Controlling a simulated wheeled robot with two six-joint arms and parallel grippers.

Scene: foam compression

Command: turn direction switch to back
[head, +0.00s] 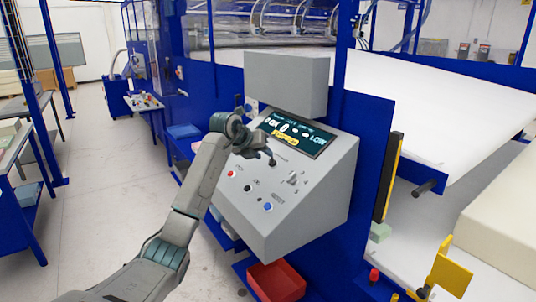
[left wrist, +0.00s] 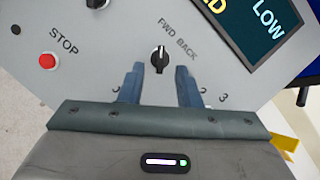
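The direction switch (left wrist: 159,60) is a small black knob with a white mark, on the grey control panel (head: 309,216). Its label reads FWD BACK in the left wrist view. The white mark points up in that picture, roughly toward the FWD side. My left gripper (left wrist: 160,72) is open, with its two blue-grey fingers to either side of the knob and no clear contact. In the head view my left gripper (head: 268,160) is at the upper left part of the panel face and hides the switch. My right gripper is not in view.
The sloped panel also carries a red STOP button (left wrist: 47,61), a numbered selector knob (head: 293,178), a blue button (head: 268,207) and a dark display (head: 298,134). A red bin (head: 276,281) is below it. A white conveyor surface (head: 430,95) lies to the right.

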